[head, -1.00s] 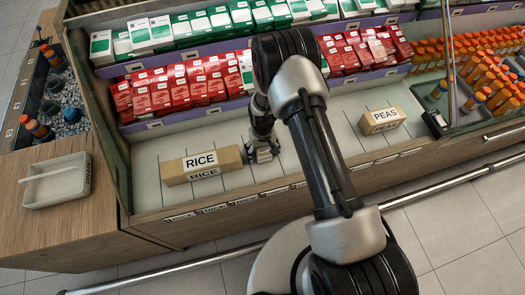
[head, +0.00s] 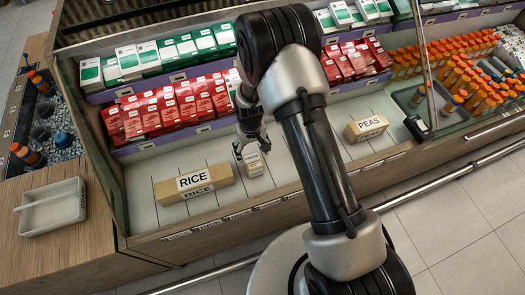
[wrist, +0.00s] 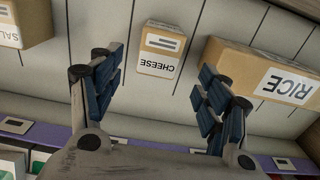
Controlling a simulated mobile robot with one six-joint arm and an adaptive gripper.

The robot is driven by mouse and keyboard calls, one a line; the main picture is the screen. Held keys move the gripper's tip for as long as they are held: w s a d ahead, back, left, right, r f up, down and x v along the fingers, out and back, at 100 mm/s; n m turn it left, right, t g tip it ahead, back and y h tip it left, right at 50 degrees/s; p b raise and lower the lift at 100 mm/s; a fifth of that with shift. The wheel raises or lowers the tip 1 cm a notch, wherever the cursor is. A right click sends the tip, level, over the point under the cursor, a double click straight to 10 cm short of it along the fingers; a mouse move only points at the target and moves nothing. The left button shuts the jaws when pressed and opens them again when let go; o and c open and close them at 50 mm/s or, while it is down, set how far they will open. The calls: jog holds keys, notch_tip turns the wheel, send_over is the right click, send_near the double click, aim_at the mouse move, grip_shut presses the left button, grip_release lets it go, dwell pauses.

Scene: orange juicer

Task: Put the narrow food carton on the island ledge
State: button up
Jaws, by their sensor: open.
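A small narrow tan carton with a white CHEESE label (wrist: 160,50) stands on the pale bottom shelf. In the head view the carton (head: 253,163) is just right of the long RICE box. My gripper (head: 251,146) is above and behind it there. In the wrist view my gripper (wrist: 162,78) is open and empty, its blue-padded fingers spread wide, with the carton ahead between and beyond the tips, not touched. A wooden ledge (head: 110,225) runs along the left of the display; I cannot tell if it is the island ledge.
The RICE box (head: 193,184) lies close beside the carton. A white tray (head: 50,207) sits on the left ledge. Red cartons (head: 165,110) line the shelf behind.

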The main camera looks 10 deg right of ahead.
jog(key=s+d+r+t, duration=0.1)
jog(key=s+d+r, duration=0.1)
jog(key=r, duration=0.7)
jog(key=s+d+r+m, duration=0.1)
jog(key=s+d+r, duration=0.1)
jog(key=r, duration=0.8)
jog(key=s+d+r+t, duration=0.1)
jog(key=s+d+r, duration=0.1)
jog(key=r, duration=0.7)
jog(key=s+d+r+t, duration=0.1)
jog(key=s+d+r, duration=0.1)
jog(key=s+r, duration=0.3)
jog(key=s+d+r+m+t, duration=0.1)
jog(key=s+r, duration=0.5)
jog(key=s, duration=0.8)
jog(key=shift+d+t, duration=0.3)
jog(key=shift+d, duration=0.2)
jog(key=shift+d+f, duration=0.1)
jog(key=shift+f, duration=0.05)
